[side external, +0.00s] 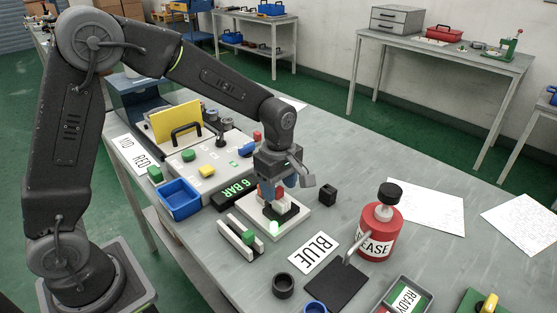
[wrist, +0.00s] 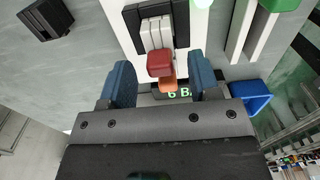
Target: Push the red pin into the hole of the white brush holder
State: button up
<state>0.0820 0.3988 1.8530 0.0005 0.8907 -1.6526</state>
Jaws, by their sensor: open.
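The white brush holder (wrist: 154,33) shows in the wrist view as a ridged white block set in a black fixture (wrist: 131,18). The red pin (wrist: 160,60) shows as a red block end at the holder's near edge; I cannot tell how deep it sits in the hole. An orange piece (wrist: 167,85) lies just below it in the picture. My gripper (wrist: 161,74) is open, one blue finger on each side of the red pin, with gaps on both sides. In the side view my gripper (side external: 283,185) is low over the black fixture (side external: 281,214) and hides most of the holder.
The fixture stands on a white plate (side external: 299,224). A white rail rack with a green piece (side external: 248,238) is in front, and a small black block (side external: 327,194) is to the right. A blue bin (side external: 180,198) and control box (side external: 205,165) stand left. A red grease can (side external: 379,232) stands right.

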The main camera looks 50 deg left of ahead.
aim_at(279, 189)
notch_tip(279, 189, up, 12)
jog(key=s+a+r+m+t, duration=0.1)
jog(key=s+m+t, duration=0.1)
jog(key=s+m, duration=0.7)
jog(key=s+a+r+m+t, duration=0.1)
jog(key=s+a+m+t, duration=0.1)
jog(key=s+m, duration=0.7)
jog(key=s+t, duration=0.1)
jog(key=s, duration=0.1)
jog(key=shift+s+a+t, duration=0.15)
jog(key=shift+s+t, duration=0.15)
jog(key=shift+s, duration=0.1)
